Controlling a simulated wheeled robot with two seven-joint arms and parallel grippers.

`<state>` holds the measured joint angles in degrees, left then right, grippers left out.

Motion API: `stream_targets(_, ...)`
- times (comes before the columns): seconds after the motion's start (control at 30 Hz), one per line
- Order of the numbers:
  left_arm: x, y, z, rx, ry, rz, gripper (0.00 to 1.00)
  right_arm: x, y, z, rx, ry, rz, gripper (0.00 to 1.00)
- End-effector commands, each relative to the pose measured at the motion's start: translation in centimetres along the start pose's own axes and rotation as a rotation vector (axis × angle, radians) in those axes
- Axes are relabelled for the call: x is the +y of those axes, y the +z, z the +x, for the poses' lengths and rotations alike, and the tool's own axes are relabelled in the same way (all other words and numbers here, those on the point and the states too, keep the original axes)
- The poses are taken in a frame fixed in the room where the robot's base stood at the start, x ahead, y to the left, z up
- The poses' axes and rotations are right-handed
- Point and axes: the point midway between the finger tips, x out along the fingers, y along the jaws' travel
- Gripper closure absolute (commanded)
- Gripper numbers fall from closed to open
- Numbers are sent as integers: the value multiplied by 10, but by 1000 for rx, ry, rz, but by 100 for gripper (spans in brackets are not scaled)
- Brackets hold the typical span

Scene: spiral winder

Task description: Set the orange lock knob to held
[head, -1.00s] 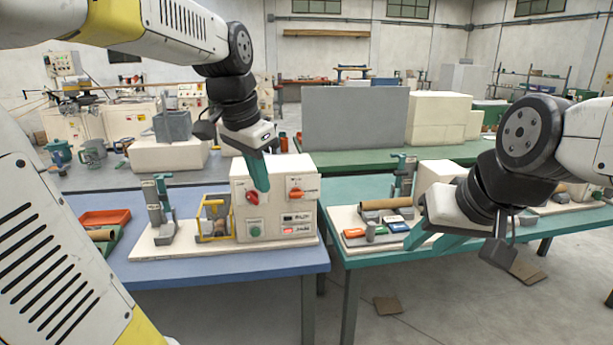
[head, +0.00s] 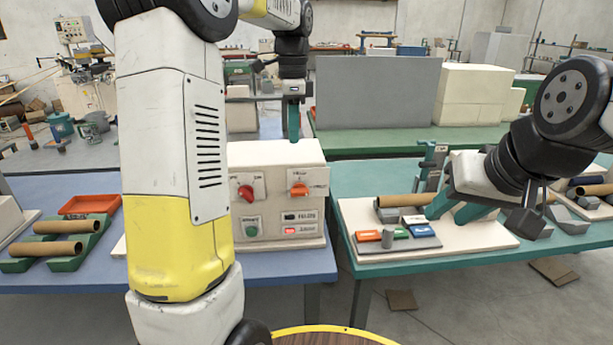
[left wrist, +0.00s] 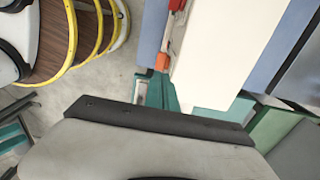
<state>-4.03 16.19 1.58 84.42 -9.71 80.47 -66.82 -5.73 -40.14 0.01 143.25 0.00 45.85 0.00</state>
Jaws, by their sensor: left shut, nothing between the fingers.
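The orange lock knob (head: 299,189) is on the upper right of the front of a cream control box (head: 272,212). Its handle looks roughly horizontal; its small labels are hard to read. The knob also shows in the left wrist view (left wrist: 162,62). My left gripper (head: 293,122) is shut and empty, with its teal fingertips near the box's back top edge, away from the knob's face. Whether they are above or behind the box is unclear. My right gripper (head: 456,210) is open and empty over the board on the right table.
A red knob (head: 245,192) sits left of the orange one, with a green button (head: 251,227) below. My left arm covers the box's left side. A grey panel (head: 374,93) and cream blocks (head: 480,98) stand behind. An orange tray (head: 90,205) lies left.

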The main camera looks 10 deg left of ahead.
Motion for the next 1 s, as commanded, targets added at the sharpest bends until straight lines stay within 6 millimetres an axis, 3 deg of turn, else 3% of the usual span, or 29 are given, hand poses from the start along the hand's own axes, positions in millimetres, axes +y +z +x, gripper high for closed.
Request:
stream_targets(0.27, 1, 0, 24, -1, 3, -2, 100, 0, 0, 0, 0, 0, 0, 64)
stream_targets(0.7, 1, 0, 114, -1, 3, -2, 100, 0, 0, 0, 0, 0, 0, 64)
stream_targets(1.0, 0, 0, 139, 0, -1, -2, 100, 0, 0, 0, 0, 0, 0, 64)
